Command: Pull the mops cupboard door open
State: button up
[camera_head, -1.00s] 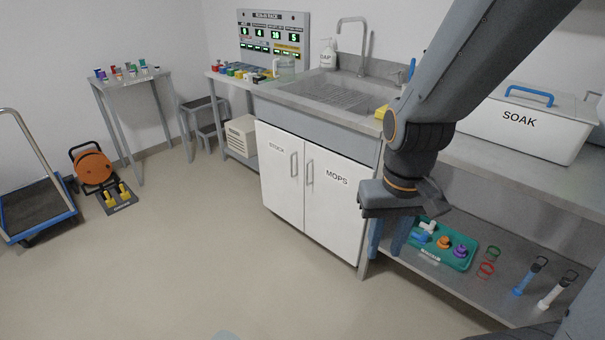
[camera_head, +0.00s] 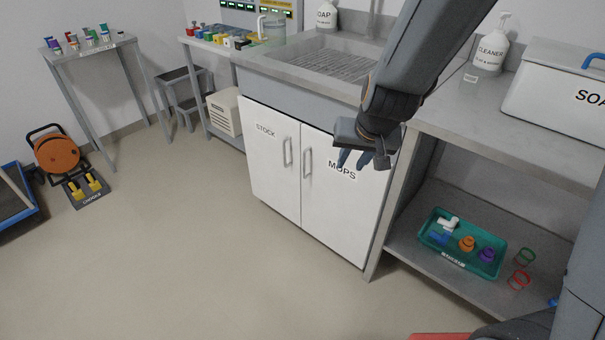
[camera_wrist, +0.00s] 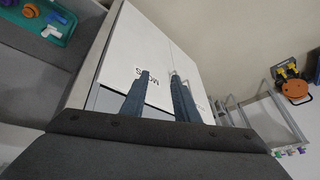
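The white MOPS door (camera_head: 335,215) is shut, flush beside the STOCK door (camera_head: 268,175) under the sink. Its vertical bar handle (camera_head: 307,163) is near its left edge in the head view. My gripper (camera_head: 361,161) hangs in front of the upper right part of the MOPS door, its fingers overlapping the label, to the right of the handle. In the wrist view my gripper (camera_wrist: 164,74) is open, with a clear gap between its two fingers and nothing in it. The door (camera_wrist: 135,45) with its label lies beyond the fingertips; the handle is hard to make out there.
Right of the cupboard, an open lower shelf holds a teal tray (camera_head: 430,238) of small parts. The worktop above bears a SOAK box (camera_head: 560,95) and a cleaner bottle (camera_head: 488,52). The floor (camera_head: 180,260) before the doors is clear. An orange reel (camera_head: 57,153) stands far left.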

jog(key=w+a+f+m+t+h+b, duration=0.1)
jog(key=w+a+f+t+b, duration=0.2)
jog(key=w+a+f+b, duration=0.45)
jog(key=w+a+f+m+t+h+b, duration=0.1)
jog(key=w+a+f+t+b, duration=0.3)
jog(key=w, duration=0.7)
jog(key=a+f+m+t+h+b, duration=0.1)
jog(key=a+f+t+h+b, duration=0.1)
jog(key=a+f+h+b, duration=0.3)
jog(key=a+f+m+t+h+b, duration=0.1)
jog(key=f+m+t+h+b, duration=0.1)
jog(key=f+b, duration=0.35)
jog(key=f+x, duration=0.1)
jog(key=x, duration=0.6)
jog(key=shift+s+d, duration=0.2)
jog(key=shift+d, duration=0.15)
jog(key=shift+c, duration=0.3)
grip_shut()
